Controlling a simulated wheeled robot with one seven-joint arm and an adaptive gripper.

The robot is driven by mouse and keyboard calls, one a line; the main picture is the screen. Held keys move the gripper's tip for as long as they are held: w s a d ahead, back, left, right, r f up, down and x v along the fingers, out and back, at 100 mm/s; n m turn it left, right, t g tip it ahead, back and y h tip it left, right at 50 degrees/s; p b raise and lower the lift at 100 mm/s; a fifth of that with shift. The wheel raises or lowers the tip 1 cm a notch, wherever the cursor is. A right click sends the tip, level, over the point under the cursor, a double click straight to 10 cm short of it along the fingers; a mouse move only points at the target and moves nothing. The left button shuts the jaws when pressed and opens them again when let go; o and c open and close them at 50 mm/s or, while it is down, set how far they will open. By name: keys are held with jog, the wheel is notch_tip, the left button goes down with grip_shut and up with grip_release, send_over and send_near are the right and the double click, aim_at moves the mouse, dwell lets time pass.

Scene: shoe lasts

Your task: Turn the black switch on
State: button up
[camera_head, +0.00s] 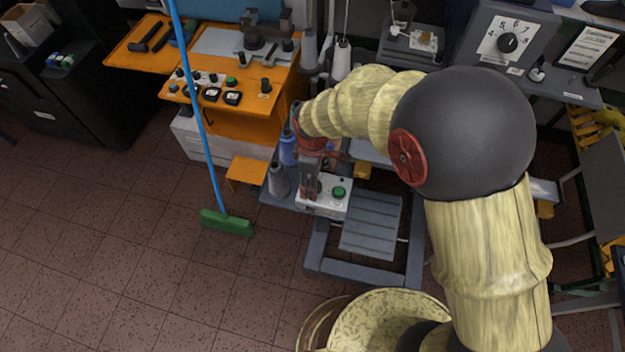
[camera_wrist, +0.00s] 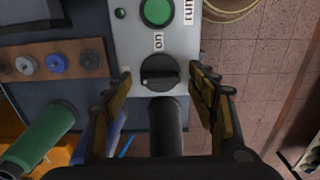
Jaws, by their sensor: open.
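The black switch (camera_wrist: 160,73) is a round knob with a raised bar on a grey control box, seen in the wrist view. A label reading "on" (camera_wrist: 158,41) appears upside down on the box beside it. My gripper (camera_wrist: 161,82) is open, with one finger on each side of the knob and a visible gap on both sides. In the head view my gripper (camera_head: 311,191) reaches down over the control box (camera_head: 324,205); the switch is hard to make out there behind the fingers.
A green button (camera_wrist: 157,11) sits on the same box, next to a "run" label. A green spool (camera_wrist: 42,140) and a strip with several round knobs (camera_wrist: 57,63) lie left in the wrist view. An orange machine (camera_head: 235,121) and a broom (camera_head: 226,222) stand left in the head view.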

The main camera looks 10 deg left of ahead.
jog(key=shift+c, duration=0.3)
jog(key=c, duration=1.1)
